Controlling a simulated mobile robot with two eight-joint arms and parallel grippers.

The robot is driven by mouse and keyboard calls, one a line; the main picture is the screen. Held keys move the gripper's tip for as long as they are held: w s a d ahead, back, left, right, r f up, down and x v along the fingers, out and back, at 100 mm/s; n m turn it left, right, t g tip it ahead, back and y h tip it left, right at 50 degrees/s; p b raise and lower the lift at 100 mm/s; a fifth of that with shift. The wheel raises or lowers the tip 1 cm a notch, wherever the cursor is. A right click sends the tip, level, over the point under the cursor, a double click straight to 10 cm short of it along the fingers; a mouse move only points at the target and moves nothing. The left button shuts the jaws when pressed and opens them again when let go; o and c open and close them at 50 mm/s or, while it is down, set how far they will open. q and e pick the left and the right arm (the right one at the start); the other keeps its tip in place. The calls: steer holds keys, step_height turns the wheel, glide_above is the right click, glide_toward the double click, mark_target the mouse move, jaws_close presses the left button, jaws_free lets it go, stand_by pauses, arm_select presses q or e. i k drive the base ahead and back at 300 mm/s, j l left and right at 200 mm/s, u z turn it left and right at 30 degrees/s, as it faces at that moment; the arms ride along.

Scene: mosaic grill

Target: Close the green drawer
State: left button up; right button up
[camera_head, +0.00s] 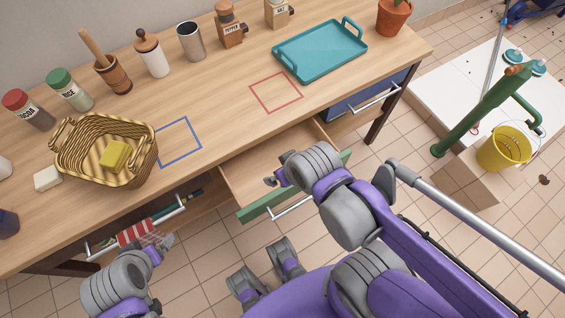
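The green drawer (256,211) in the middle of the desk is pulled out, and its pale wooden inside (250,172) looks empty where it shows. Its silver bar handle (287,208) is on the green front. My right arm crosses over the right part of the drawer and hides some of its front. My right gripper (272,181) is above the drawer's inside; its fingers are small and mostly hidden, so its opening is unclear.
On the desktop are a wicker basket (78,172) holding a yellow sponge (115,154), a teal tray (318,52) and several jars.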

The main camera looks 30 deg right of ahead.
mark_target(245, 173)
steer(key=k+l, duration=0.4)
steer(key=l, duration=0.25)
steer(key=k+l, duration=0.15)
steer(key=l, duration=0.15)
steer(key=j+z, duration=0.35)
steer(key=k+j+z, duration=0.15)
steer(key=j+z, duration=0.2)
